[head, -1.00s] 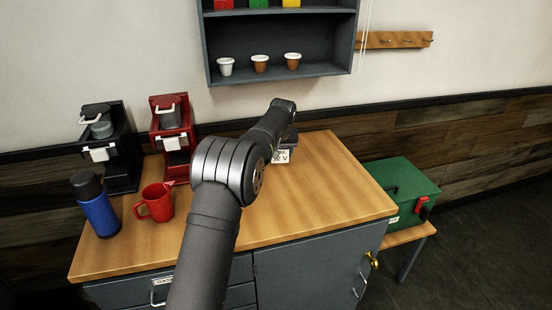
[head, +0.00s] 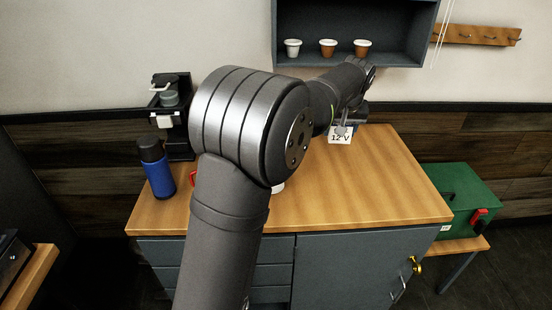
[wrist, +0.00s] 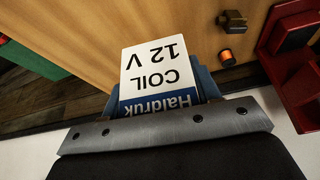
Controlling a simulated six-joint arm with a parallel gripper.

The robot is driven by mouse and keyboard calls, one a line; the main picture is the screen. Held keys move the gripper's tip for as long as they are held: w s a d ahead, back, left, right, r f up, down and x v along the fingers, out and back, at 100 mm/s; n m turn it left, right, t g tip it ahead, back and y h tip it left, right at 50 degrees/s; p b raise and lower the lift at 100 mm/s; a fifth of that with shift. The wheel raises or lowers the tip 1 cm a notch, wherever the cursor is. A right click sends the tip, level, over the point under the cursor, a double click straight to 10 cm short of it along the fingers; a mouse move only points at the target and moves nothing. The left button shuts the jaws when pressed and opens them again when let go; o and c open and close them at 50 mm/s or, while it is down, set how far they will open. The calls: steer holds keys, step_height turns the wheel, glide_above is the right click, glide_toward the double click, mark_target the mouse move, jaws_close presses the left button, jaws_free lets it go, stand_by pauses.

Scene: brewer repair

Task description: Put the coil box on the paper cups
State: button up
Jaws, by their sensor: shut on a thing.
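The coil box is a small box with a white and blue label reading "12 V" (head: 340,137). In the wrist view its label (wrist: 158,72) also reads "COIL" and "Haldruk", upside down. My gripper (head: 343,127) is shut on it, over the back of the wooden counter; its height above the top is unclear. Three small cups (head: 328,48), one white and two brown with pale rims, stand on the wall shelf above. I cannot tell whether these are the paper cups. A small white object (head: 278,188) on the counter is mostly hidden by my arm.
The wooden counter (head: 390,195) is clear at right. A blue flask (head: 156,168) and a black brewer (head: 172,110) stand at left. A red machine (wrist: 290,55) and an orange spool (wrist: 225,55) show in the wrist view. A green case (head: 460,198) sits on a bench at right.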

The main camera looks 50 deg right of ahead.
steer(key=w+a+r+n, duration=0.1)
steer(key=a+r, duration=0.1)
steer(key=a, duration=0.5)
steer(key=w+a+r, duration=0.1)
steer(key=a+r, duration=0.2)
steer(key=a, duration=0.3)
steer(key=w+f, duration=0.2)
steer(key=w, duration=0.2)
steer(key=w+f, duration=0.5)
steer(key=w, duration=0.2)
steer(key=shift+w+a+f, duration=0.3)
steer(key=shift+a, duration=0.1)
steer(key=shift+f, duration=1.95)
steer(key=shift+f, duration=0.1)
steer(key=o, duration=1.1)
steer(key=v, duration=1.2)
steer(key=shift+s+d, duration=0.15)
steer(key=shift+d, duration=0.05)
